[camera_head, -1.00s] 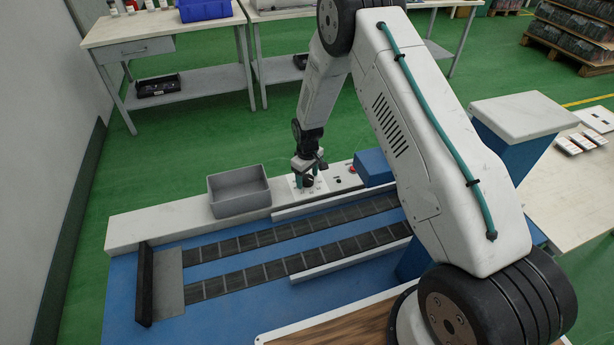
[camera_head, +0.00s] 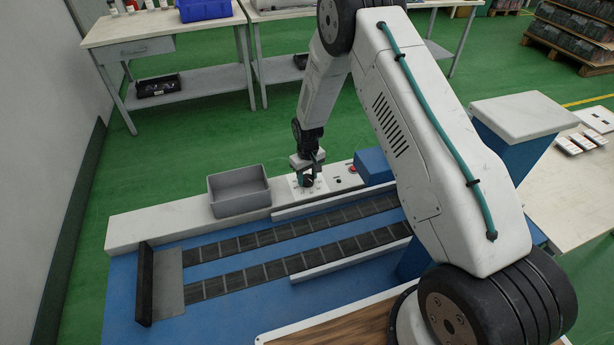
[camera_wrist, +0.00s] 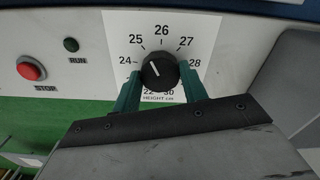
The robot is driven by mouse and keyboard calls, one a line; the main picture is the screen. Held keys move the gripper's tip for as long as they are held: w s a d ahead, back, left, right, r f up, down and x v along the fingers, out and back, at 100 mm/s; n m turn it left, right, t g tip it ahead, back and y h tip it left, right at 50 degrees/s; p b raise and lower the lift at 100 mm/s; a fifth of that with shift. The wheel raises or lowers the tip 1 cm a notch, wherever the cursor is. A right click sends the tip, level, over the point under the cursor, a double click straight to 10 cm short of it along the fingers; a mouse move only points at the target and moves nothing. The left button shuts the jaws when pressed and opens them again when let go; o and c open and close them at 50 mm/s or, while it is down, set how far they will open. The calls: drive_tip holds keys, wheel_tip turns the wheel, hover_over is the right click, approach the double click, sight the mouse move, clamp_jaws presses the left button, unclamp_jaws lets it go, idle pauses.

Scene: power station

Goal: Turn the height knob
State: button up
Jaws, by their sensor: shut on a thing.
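The height knob (camera_wrist: 160,72) is black and round with a white pointer line, on a white dial plate (camera_wrist: 205,28) marked with numbers from 22 to 30 and "HEIGHT cm". In the wrist view its pointer line points up and left, roughly toward 25. My gripper (camera_wrist: 160,88) has its two green fingers on either side of the knob and is shut on it. In the head view my gripper (camera_head: 307,181) reaches down to the panel beside the grey bin, and the knob is hard to make out there.
A red STOP button (camera_wrist: 31,68) and a dark RUN button (camera_wrist: 71,44) sit left of the dial in the wrist view. A grey bin (camera_head: 240,207) and a blue box (camera_head: 374,166) flank the panel. Conveyor strips (camera_head: 270,273) run in front.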

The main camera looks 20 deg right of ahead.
drive_tip(key=m, duration=0.5)
drive_tip(key=shift+m, duration=0.3)
drive_tip(key=m, duration=0.5)
drive_tip(key=shift+m, duration=0.3)
drive_tip(key=m, duration=0.5)
drive_tip(key=shift+m, duration=2.5)
drive_tip(key=o, duration=1)
